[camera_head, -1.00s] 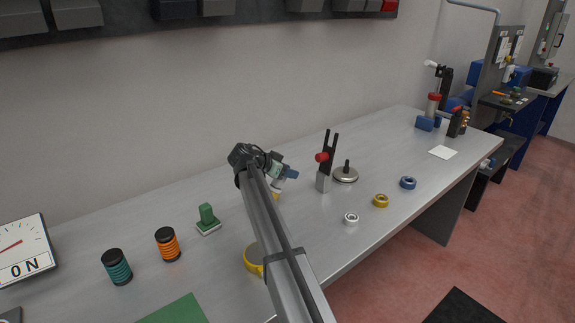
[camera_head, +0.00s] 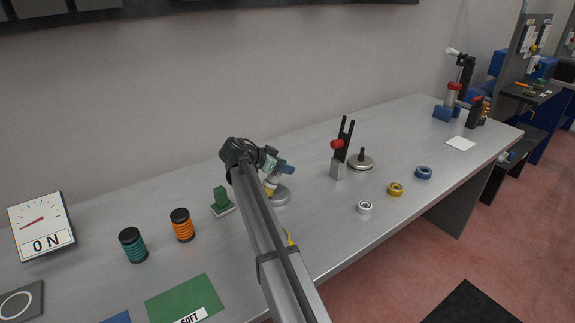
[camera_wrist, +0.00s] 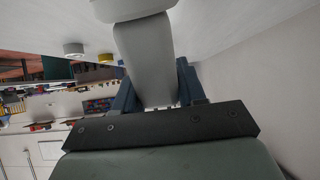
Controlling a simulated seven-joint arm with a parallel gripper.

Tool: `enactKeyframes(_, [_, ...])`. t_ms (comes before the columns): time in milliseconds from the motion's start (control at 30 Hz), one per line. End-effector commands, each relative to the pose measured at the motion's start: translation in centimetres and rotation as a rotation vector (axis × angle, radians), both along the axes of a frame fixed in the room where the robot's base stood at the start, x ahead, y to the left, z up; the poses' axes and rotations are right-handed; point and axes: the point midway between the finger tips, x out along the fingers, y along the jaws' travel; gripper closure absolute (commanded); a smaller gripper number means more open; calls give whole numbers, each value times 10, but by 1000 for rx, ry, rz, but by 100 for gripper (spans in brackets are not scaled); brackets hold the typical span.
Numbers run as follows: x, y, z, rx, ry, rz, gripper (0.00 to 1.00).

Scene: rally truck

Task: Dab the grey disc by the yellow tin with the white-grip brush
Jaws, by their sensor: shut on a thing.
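My gripper (camera_head: 284,169) is low over the bench, left of the black clamp. In the wrist view its blue fingers (camera_wrist: 158,88) are shut on a pale grip, the white-grip brush (camera_wrist: 146,55). In the head view the brush (camera_head: 271,181) shows as a small white piece with yellow below it. A grey disc (camera_head: 281,198) lies on the bench just under the gripper. I cannot tell whether the brush touches it. The yellow tin (camera_head: 290,237) is mostly hidden behind my arm, nearer than the disc. Another grey disc with a black knob (camera_head: 361,162) lies right of the clamp.
The black clamp with a red knob (camera_head: 338,160) stands to the right. Silver (camera_head: 364,207), yellow (camera_head: 395,189) and blue (camera_head: 423,172) rings lie near the front edge. A green stamp (camera_head: 222,202), orange (camera_head: 182,225) and teal (camera_head: 132,245) spools and a green mat (camera_head: 184,295) are left.

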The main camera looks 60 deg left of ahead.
Motion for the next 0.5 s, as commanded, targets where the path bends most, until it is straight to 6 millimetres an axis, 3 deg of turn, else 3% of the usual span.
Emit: enactKeyframes(500, [51, 0, 0, -1, -1, -3, 90])
